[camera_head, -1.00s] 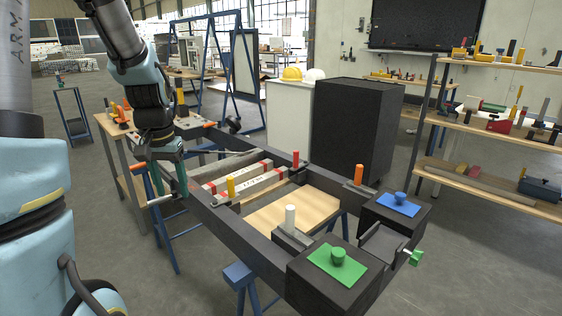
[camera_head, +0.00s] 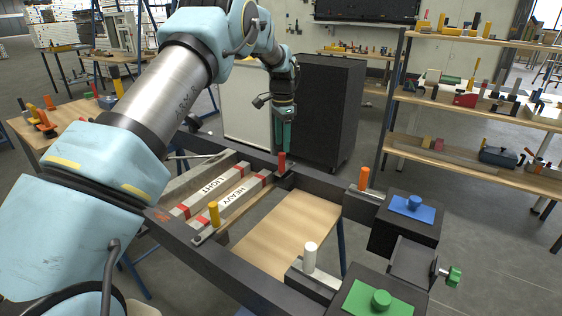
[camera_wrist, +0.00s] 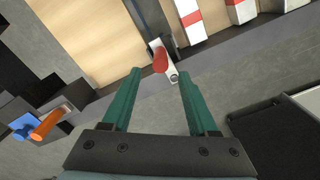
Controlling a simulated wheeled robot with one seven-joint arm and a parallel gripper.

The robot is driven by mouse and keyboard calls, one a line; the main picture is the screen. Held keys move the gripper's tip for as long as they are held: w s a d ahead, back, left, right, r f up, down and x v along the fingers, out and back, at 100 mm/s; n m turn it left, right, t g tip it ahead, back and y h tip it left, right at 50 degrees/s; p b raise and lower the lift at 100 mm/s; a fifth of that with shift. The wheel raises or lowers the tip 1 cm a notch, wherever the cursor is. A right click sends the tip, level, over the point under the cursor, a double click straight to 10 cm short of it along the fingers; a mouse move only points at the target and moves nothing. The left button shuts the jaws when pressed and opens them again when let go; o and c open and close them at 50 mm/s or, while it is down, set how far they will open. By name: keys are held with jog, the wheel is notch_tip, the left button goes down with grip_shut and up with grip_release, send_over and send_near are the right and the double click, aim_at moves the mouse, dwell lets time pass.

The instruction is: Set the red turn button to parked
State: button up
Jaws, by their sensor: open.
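The red turn button (camera_head: 282,162) is an upright red peg at the far side of the dark frame, near the end of the HEAVY bar (camera_head: 235,197). In the wrist view the red turn button (camera_wrist: 160,60) shows as a red knob on a pale metal plate (camera_wrist: 170,73) with a round pivot at one end. My gripper (camera_head: 284,145) points down just above and behind it. In the wrist view the green fingers of my gripper (camera_wrist: 158,73) are spread, with the red knob between and slightly beyond their tips. I see no clear contact.
A yellow peg (camera_head: 214,213), a white peg (camera_head: 310,257) and an orange peg (camera_head: 363,178) stand around the frame. A tall black cabinet (camera_head: 325,110) stands close behind my gripper.

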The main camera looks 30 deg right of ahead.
aim_at(282, 163)
notch_tip(282, 163, down, 9)
jog(key=shift+r+p, duration=0.2)
jog(key=shift+p, duration=0.95)
jog(key=shift+c, duration=0.2)
jog(key=shift+a, duration=0.1)
grip_shut()
